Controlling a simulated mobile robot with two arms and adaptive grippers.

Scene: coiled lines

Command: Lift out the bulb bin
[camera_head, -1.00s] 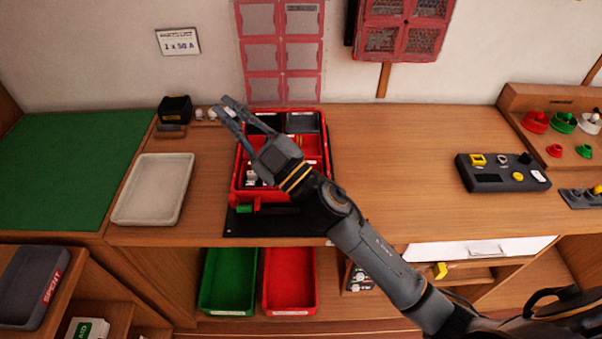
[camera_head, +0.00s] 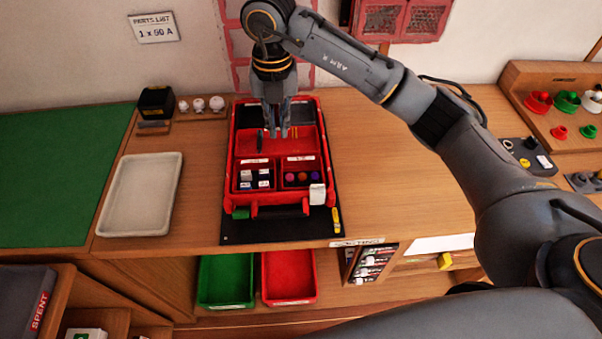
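A red case (camera_head: 229,165) lies open on a dark mat (camera_head: 290,232) on the bench. Its front part holds two small red bins with pale labels. The front left bin (camera_head: 237,183) holds several white and blue pieces. The front right bin (camera_head: 301,187) holds a few round purple and orange pieces; its label is too small to read, so I cannot tell surely which bin is the bulb bin. My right gripper (camera_head: 276,134) points down over the middle of the case, behind both bins, fingers apart and empty. My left gripper is not in view.
A pale tray (camera_head: 108,208) lies left of the case. A black box (camera_head: 156,101) and several white bulbs (camera_head: 216,103) stand behind it. Green (camera_head: 227,303) and red (camera_head: 288,301) bins sit below the bench edge. Bench right of the case is partly clear under my arm.

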